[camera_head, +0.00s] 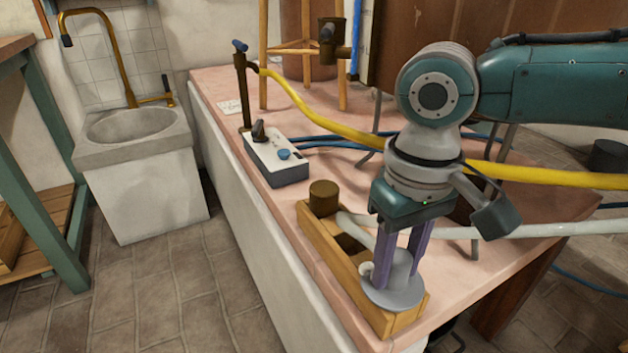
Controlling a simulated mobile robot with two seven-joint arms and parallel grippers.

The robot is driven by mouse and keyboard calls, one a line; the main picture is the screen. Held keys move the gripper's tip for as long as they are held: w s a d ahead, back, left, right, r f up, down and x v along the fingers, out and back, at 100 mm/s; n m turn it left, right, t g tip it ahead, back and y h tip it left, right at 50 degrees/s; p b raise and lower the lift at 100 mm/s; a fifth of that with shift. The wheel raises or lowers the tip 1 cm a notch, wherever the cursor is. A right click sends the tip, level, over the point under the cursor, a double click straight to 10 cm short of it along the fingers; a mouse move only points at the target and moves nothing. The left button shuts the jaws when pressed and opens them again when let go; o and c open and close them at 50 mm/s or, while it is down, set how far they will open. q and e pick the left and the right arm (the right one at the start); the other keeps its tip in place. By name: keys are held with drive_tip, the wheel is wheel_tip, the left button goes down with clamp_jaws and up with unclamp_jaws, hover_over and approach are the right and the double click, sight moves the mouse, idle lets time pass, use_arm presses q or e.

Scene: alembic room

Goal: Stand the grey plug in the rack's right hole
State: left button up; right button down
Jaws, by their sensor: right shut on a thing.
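The grey plug (399,294) is a round grey disc with a small knob, at the near right end of the wooden rack (318,241). My right gripper (394,266) points down with its two purple fingers shut on the plug's upper part. The plug's disc covers the rack's right hole and looks level. Its underside is hidden, so I cannot tell whether it rests on the rack or hangs just above it. A brown plug (323,197) stands at the rack's far left end. A dark square opening shows between the two plugs. My left gripper is out of view.
The rack lies along the front edge of the pink bench (280,215). A yellow hose (345,131) and a pale hose (545,228) cross the bench. A sink (133,122) is at left.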

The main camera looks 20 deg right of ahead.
drive_tip(key=shift+f, duration=0.1)
drive_tip(key=shift+c, duration=2)
unclamp_jaws()
drive_tip(key=shift+r+p, duration=0.45)
drive_tip(key=shift+p, duration=0.1)
drive_tip(key=shift+r+p, duration=1.55)
drive_tip(key=shift+p, duration=0.45)
drive_tip(key=shift+r+p, duration=1.5)
drive_tip(key=shift+p, duration=0.45)
drive_tip(key=shift+a, duration=0.1)
